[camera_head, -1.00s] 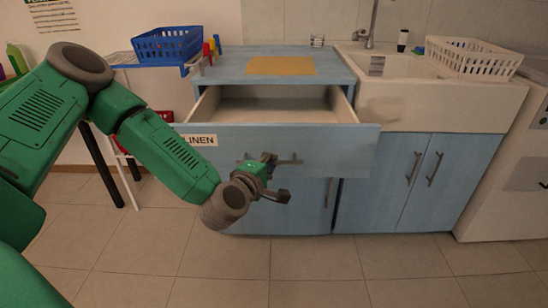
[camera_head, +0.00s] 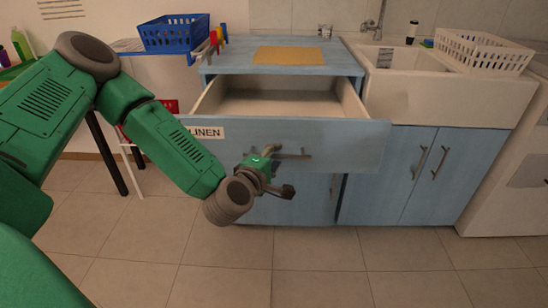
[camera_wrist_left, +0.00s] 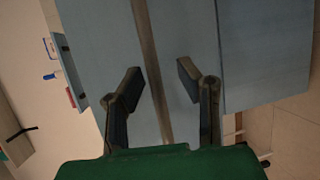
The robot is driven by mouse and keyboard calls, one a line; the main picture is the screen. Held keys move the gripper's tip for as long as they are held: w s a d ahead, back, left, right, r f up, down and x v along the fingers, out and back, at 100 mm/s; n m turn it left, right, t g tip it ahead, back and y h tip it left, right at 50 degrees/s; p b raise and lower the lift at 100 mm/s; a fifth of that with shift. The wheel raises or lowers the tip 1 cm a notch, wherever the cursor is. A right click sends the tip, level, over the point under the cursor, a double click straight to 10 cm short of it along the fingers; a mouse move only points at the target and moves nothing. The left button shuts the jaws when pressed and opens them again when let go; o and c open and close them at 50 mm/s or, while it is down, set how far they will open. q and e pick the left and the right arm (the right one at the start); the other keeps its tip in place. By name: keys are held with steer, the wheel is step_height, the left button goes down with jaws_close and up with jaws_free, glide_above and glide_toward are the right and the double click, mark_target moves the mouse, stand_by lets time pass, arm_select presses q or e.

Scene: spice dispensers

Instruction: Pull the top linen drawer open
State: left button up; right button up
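The top drawer (camera_head: 340,140), pale blue with a white "LINEN" label (camera_head: 207,132), stands pulled out, and its empty-looking inside (camera_head: 280,103) shows from above. Its grey bar handle (camera_head: 295,156) is on the front, partly hidden by my left gripper (camera_head: 276,172). That gripper is at the handle's left part. In the left wrist view, the fingers of my left gripper (camera_wrist_left: 158,82) are apart, with a brownish strip running between them against blue panels. I cannot tell whether they touch the handle. My right gripper is not in view.
A blue countertop with a tan board (camera_head: 289,56) is above the drawer. A blue basket (camera_head: 176,33) stands on the left. A white sink (camera_head: 415,85) with a white basket (camera_head: 485,50) is on the right. The tiled floor (camera_head: 330,265) in front is clear.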

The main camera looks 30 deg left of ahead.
arm_select(q)
steer(key=a+v, duration=0.1)
steer(key=v, duration=0.6)
steer(key=shift+s+d, duration=0.15)
steer(key=shift+d, duration=0.2)
steer(key=shift+d, duration=0.1)
